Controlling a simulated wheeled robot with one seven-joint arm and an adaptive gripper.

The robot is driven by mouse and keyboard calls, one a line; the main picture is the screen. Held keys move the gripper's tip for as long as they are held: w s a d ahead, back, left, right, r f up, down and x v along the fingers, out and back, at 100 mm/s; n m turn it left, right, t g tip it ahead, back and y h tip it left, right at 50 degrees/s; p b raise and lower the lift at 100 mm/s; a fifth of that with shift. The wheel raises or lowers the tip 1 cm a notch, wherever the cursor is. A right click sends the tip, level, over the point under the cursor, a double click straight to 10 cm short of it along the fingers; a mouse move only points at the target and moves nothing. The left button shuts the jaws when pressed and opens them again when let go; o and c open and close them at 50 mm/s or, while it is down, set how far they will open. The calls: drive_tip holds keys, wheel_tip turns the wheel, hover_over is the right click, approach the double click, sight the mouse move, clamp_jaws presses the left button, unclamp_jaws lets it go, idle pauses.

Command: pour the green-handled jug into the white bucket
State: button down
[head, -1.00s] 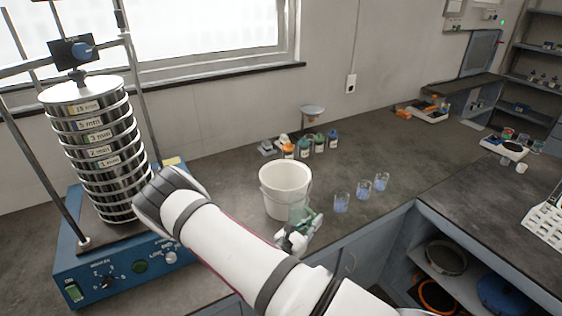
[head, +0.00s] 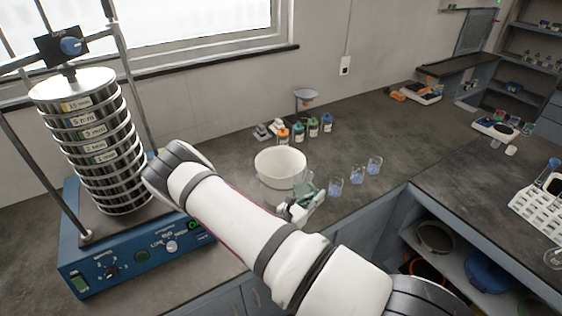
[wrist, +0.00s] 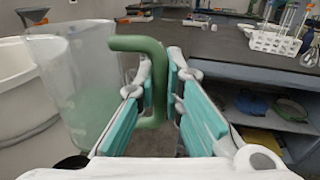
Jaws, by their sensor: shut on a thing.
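The white bucket (head: 281,163) stands on the dark bench, in the middle of the head view. It also shows at the left edge of the wrist view (wrist: 22,100). My gripper (head: 303,204) is at the bucket's front right. In the wrist view my gripper (wrist: 158,108) is shut on the green handle (wrist: 142,46) of the jug. The clear, translucent jug (wrist: 82,75) looks about upright there, between my gripper and the bucket, overlapping the bucket in the picture. In the head view the jug is faint against the bucket. Its contents are hard to make out.
Several small glasses with blue liquid (head: 336,188) stand just right of my gripper. Small bottles (head: 298,130) stand behind the bucket. The sieve shaker (head: 95,150) is at the left. A test-tube rack (head: 540,212) is on the right bench.

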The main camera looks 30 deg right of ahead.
drive_tip(key=r, duration=0.3)
drive_tip(key=w+r+n, duration=0.1)
drive_tip(key=r, duration=0.2)
drive_tip(key=r+n, duration=0.1)
drive_tip(key=r, duration=0.2)
drive_tip(key=shift+w+r+y+p, duration=0.3)
drive_tip(key=shift+r, duration=0.1)
drive_tip(key=shift+w+r+n, duration=0.1)
drive_tip(key=shift+w+n, duration=0.2)
drive_tip(key=shift+w, duration=0.05)
drive_tip(key=shift+w+r+n+g, duration=0.1)
drive_tip(key=shift+r+n+g, duration=0.25)
drive_tip(key=shift+r, duration=0.25)
drive_tip(key=shift+w+a+r+n+b, duration=0.15)
drive_tip(key=shift+w+n+b, duration=0.15)
drive_tip(key=shift+w, duration=0.15)
drive_tip(key=shift+w+d+r+n+b, duration=0.15)
drive_tip(key=shift+w+b, duration=0.15)
drive_tip(key=shift+w, duration=0.15)
drive_tip(key=w+n+b, duration=0.1)
drive_tip(key=n+b, duration=0.1)
drive_tip(key=w+r+n+g+b, duration=0.1)
drive_tip(key=w+n+b, duration=0.1)
drive_tip(key=shift+w+a+r+y+b, duration=0.2)
drive_tip(key=shift+y+b, duration=0.1)
drive_tip(key=shift+b, duration=0.05)
drive_tip(key=shift+w+n+g+b, duration=0.25)
drive_tip(key=shift+w+n+b, duration=0.4)
drive_tip(key=shift+n+b, duration=0.55)
